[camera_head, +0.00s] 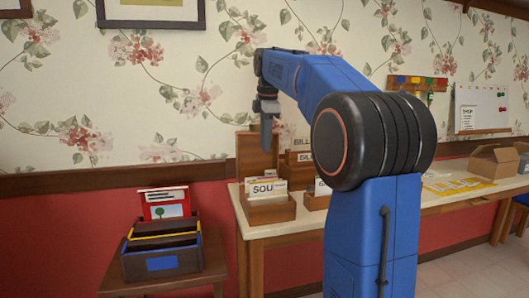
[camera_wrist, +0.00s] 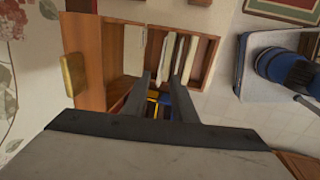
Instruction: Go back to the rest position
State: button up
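My gripper (camera_head: 266,145) hangs fingers down from the blue arm, in front of the wallpaper in the head view. It is above and near a wooden card box (camera_head: 270,210) on the long table. In the wrist view my gripper (camera_wrist: 162,76) shows two dark fingers with a gap between them. I see nothing held in the gap. Blue and yellow pieces show between the fingers, farther off. The wooden box with pale upright cards (camera_wrist: 188,58) lies beyond the fingertips in the wrist view. My arm hides part of the table in the head view.
A dark box (camera_head: 160,262) with a red-framed picture card (camera_head: 164,204) stands on a small side table at the left. More card boxes stand behind my arm. An open cardboard box (camera_head: 495,160) and yellow sheets (camera_head: 455,187) are on the table's right part.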

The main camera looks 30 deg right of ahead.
jog(key=shift+r, duration=0.25)
dwell(0.5)
jog(key=s+a+f+m+t, duration=0.1)
jog(key=s+a+f+m, duration=0.4)
jog(key=s, duration=0.3)
jog(key=s+a+f+m, duration=0.2)
jog(key=s+a+f, duration=0.35)
jog(key=s, duration=0.35)
jog(key=s+a+f+m, duration=0.3)
jog(key=s+f+m, duration=0.1)
jog(key=s+f, duration=0.5)
jog(key=s+a+f+m+t, duration=0.1)
jog(key=s+a+f+m, duration=0.2)
jog(key=s+f, duration=0.6)
jog(key=shift+s+a+f+m+y, duration=0.3)
jog(key=shift+a+f+m, duration=0.1)
jog(key=shift+f, duration=0.45)
